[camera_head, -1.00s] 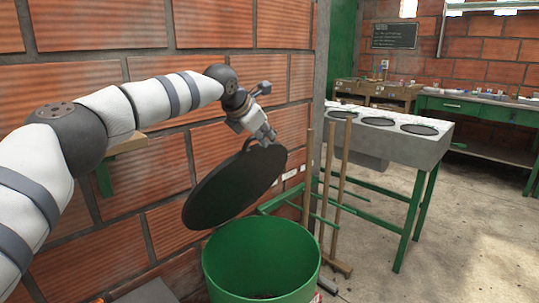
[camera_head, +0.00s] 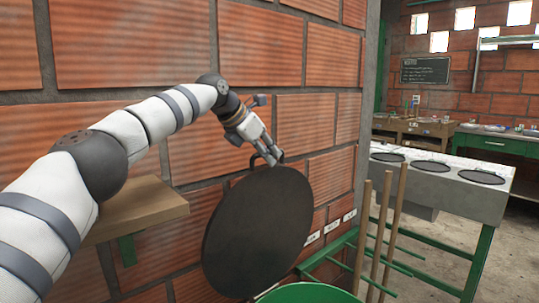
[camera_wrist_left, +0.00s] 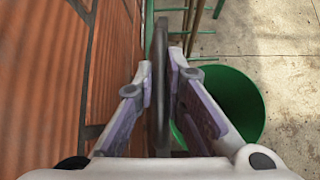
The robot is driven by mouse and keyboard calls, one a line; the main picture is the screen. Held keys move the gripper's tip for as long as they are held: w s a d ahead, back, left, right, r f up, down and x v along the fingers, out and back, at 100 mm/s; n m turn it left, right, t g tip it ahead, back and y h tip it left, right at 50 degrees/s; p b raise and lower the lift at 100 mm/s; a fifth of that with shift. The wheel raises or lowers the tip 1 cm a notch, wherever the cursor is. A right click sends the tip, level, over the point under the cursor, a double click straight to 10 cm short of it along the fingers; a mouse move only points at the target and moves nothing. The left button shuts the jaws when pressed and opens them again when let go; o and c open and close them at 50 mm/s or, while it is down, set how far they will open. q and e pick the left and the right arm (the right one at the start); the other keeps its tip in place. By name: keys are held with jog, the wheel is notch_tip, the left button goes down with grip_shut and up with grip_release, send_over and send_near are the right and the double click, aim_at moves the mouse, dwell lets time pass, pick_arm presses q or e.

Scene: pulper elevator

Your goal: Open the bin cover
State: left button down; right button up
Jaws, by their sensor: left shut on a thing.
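The round black bin cover (camera_head: 258,232) hangs tilted nearly upright in front of the brick wall, up and to the left of the green bin. My left gripper (camera_head: 268,158) is shut on the cover's handle at its top edge. In the left wrist view the cover (camera_wrist_left: 161,85) shows edge-on between the two fingers of the left gripper (camera_wrist_left: 165,75). The green bin (camera_head: 310,293) shows only its rim at the bottom of the head view. In the left wrist view the open bin (camera_wrist_left: 235,105) lies right of the cover. My right gripper is not in view.
A wooden shelf (camera_head: 140,208) juts from the brick wall under my left arm. Wooden poles (camera_head: 388,235) stand right of the cover by a green metal frame. A grey counter (camera_head: 445,185) with round dark plates stands farther right.

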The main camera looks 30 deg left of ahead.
pick_arm(q)
jog(key=shift+w+a+f, duration=0.1)
jog(key=shift+w+a, duration=0.05)
jog(key=shift+a, duration=0.35)
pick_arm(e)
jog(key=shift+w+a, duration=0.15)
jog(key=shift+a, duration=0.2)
pick_arm(q)
jog(key=c, duration=1.7)
grip_release()
jog(key=shift+o, duration=0.2)
jog(key=v, duration=1.2)
